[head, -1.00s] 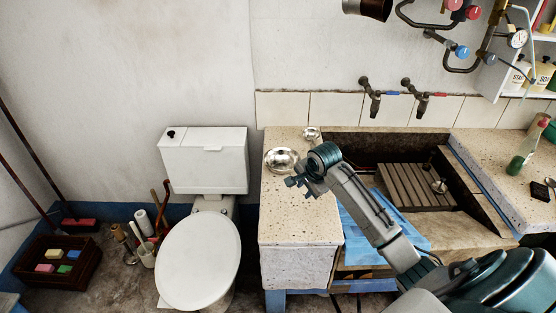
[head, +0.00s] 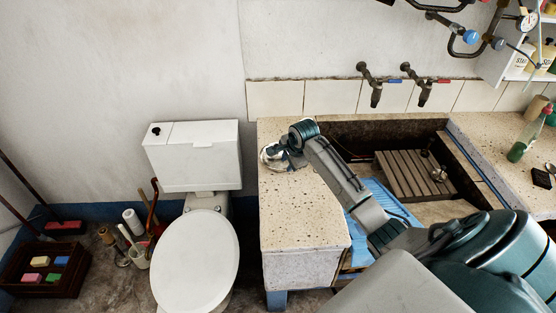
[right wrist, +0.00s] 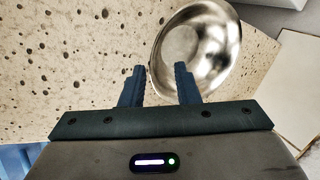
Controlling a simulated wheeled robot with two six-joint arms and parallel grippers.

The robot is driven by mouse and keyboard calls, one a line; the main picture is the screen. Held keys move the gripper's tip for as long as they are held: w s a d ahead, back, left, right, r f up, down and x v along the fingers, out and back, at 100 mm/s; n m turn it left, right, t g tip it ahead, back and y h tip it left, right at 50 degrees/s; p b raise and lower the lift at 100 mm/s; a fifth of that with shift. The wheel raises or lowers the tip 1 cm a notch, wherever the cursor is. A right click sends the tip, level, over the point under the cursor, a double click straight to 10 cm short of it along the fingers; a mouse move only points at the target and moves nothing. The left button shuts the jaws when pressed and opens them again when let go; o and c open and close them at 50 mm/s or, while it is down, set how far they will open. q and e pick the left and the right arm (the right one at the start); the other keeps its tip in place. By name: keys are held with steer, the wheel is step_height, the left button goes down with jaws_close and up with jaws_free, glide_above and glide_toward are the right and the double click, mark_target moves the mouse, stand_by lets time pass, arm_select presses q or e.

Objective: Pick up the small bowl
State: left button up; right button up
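A shiny steel bowl (head: 266,158) stands on the speckled stone counter, near its left edge. In the right wrist view the bowl (right wrist: 196,42) fills the top middle, upright and empty. My right gripper (head: 280,153) is over the bowl in the head view and hides part of it. A smaller shiny dish seen earlier behind the bowl is hidden now. My left gripper is not in view.
A toilet (head: 196,255) stands left of the stone counter (head: 300,215). The trough with a slatted board (head: 405,172) lies to the right, under two taps. A green bottle (head: 524,140) stands at the far right. The counter's front part is clear.

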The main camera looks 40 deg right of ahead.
steer(key=x, duration=0.2)
steer(key=p+x, duration=0.1)
steer(key=shift+s+d+f, duration=0.15)
steer(key=shift+f, duration=0.75)
jaws_close()
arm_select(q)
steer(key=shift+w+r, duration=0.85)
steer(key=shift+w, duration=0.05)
